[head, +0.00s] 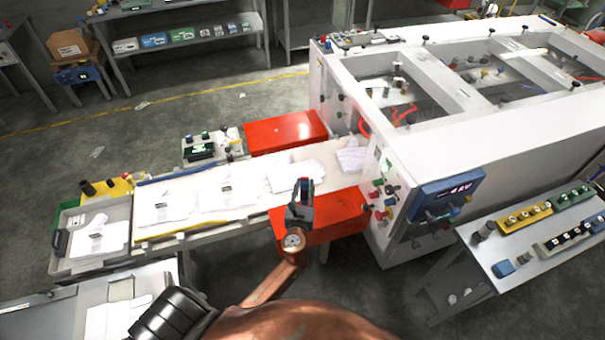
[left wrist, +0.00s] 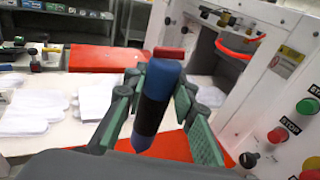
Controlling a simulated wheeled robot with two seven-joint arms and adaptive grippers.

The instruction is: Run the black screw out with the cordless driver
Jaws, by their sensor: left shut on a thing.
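My left gripper (head: 301,192) is over the right end of the conveyor, close to the white machine. In the left wrist view its green-padded fingers (left wrist: 157,92) are shut around an upright blue and black cylinder, which looks like the cordless driver (left wrist: 152,105). A small part in red and blue shows between the fingers in the head view. The driver's tip is not clearly seen. I cannot pick out the black screw; several small dark knobs and fittings show on the machine. My right gripper is not in view.
The white machine (head: 340,95) stands to the right, with a blue control panel (head: 440,200) and several buttons. White gloves (head: 228,194) lie along the conveyor. Red boxes (head: 285,132) flank it. A side table (head: 540,255) at right carries small devices.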

